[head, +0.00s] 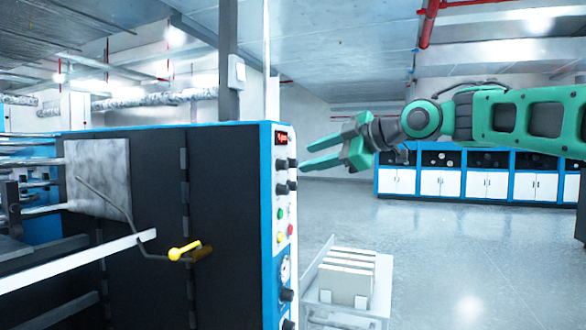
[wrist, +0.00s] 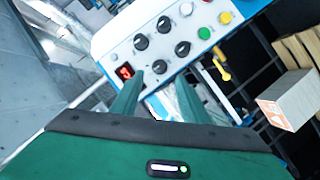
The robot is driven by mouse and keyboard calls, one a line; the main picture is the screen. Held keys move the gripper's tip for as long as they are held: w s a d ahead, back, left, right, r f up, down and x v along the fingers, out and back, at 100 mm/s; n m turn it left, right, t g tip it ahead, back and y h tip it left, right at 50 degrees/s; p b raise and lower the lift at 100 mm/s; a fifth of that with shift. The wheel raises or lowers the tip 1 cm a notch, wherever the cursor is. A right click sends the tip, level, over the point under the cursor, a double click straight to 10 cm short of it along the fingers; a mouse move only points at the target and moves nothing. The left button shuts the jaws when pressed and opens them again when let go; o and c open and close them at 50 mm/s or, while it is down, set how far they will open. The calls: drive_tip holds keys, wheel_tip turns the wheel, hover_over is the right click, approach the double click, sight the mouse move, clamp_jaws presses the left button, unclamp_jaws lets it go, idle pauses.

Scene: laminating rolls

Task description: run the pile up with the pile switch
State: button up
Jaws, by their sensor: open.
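The control panel (head: 280,225) is on the narrow end of a dark machine with blue edges. It carries black rotary knobs, coloured buttons and a red display (head: 281,138). In the wrist view the panel (wrist: 120,48) shows several black knobs (wrist: 164,24), a green button (wrist: 204,33) and a yellow button (wrist: 225,17). No label legible to me tells which control is the pile switch. My gripper (head: 304,155) is open and empty, its fingertips close to the upper knobs in the head view. In the wrist view my gripper (wrist: 160,80) points at the panel's lower edge; contact cannot be told.
A low white trolley (head: 335,314) with upright pale boards (head: 345,280) stands on the floor right of the machine. A yellow-handled crank (head: 185,250) sticks out of the machine's side. Blue and white cabinets (head: 470,183) line the back. The floor between is clear.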

sight(287, 165)
drive_tip(key=x, duration=0.7)
drive_tip(key=shift+w+a+f, duration=0.15)
drive_tip(key=shift+w+a, duration=0.1)
drive_tip(key=shift+d, duration=0.1)
clamp_jaws()
